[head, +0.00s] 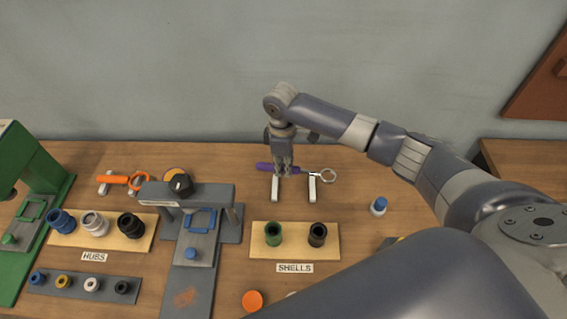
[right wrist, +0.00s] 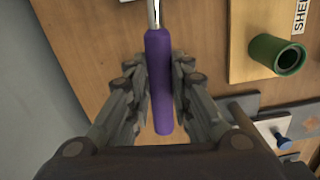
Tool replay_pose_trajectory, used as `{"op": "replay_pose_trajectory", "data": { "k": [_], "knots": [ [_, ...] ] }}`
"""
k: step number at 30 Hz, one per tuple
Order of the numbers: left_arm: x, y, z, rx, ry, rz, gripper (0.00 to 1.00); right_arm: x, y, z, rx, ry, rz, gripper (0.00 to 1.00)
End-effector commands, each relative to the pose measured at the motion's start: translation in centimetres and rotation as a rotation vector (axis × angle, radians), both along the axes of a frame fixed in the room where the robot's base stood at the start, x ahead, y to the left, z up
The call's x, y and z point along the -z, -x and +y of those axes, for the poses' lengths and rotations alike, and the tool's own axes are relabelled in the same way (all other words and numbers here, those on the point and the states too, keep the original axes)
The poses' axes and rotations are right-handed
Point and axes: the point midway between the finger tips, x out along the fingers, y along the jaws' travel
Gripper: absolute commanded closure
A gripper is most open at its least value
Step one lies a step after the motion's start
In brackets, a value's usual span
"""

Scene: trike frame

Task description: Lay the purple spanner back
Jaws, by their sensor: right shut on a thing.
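The purple spanner has a purple handle and a silver ring end (head: 329,175). It lies level across two small white rests (head: 312,190) near the back of the table, or just above them; I cannot tell if it touches them. My right gripper (head: 282,170) points down and is shut on the purple handle. In the right wrist view the purple spanner (right wrist: 160,80) runs between the two fingers of my right gripper (right wrist: 161,95), with its silver shaft toward the top. My left gripper is not in view.
An orange spanner (head: 118,179) lies on its own rests at the left. In front are a grey fixture (head: 213,193), a hubs board (head: 65,236) and a shells board (head: 290,251) with a green and a black shell. A blue-topped piece (head: 379,205) stands to the right.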

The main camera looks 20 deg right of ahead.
Motion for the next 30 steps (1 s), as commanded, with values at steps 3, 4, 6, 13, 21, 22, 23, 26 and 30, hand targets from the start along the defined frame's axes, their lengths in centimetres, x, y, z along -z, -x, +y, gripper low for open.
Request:
{"op": "replay_pose_trajectory", "data": {
  "k": [3,4,6,13,21,22,23,26,30],
  "knots": [
    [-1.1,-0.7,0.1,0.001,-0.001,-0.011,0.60,-0.4,0.0,0.1,0.000,0.000,-0.001,1.00],
    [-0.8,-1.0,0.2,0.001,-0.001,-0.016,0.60,0.2,0.0,0.1,0.001,0.000,0.000,1.00],
    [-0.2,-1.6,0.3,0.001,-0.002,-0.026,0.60,1.1,0.0,0.1,0.002,0.000,0.000,1.00],
    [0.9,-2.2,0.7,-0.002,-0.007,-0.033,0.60,3.4,0.0,0.0,0.001,0.001,-0.001,1.00],
    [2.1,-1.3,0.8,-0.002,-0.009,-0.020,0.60,5.9,0.0,0.1,0.001,0.000,-0.001,1.00],
    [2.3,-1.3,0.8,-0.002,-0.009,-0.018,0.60,6.1,0.0,0.1,0.002,0.000,-0.001,1.00],
    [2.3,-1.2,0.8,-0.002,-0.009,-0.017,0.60,6.3,0.0,0.1,0.002,0.000,-0.001,1.00],
    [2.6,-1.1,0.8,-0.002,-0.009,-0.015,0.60,6.8,0.0,0.1,0.001,0.000,-0.001,1.00],
    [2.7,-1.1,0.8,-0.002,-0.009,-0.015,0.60,7.1,0.0,0.0,0.001,0.000,-0.002,1.00]
  ]
}}
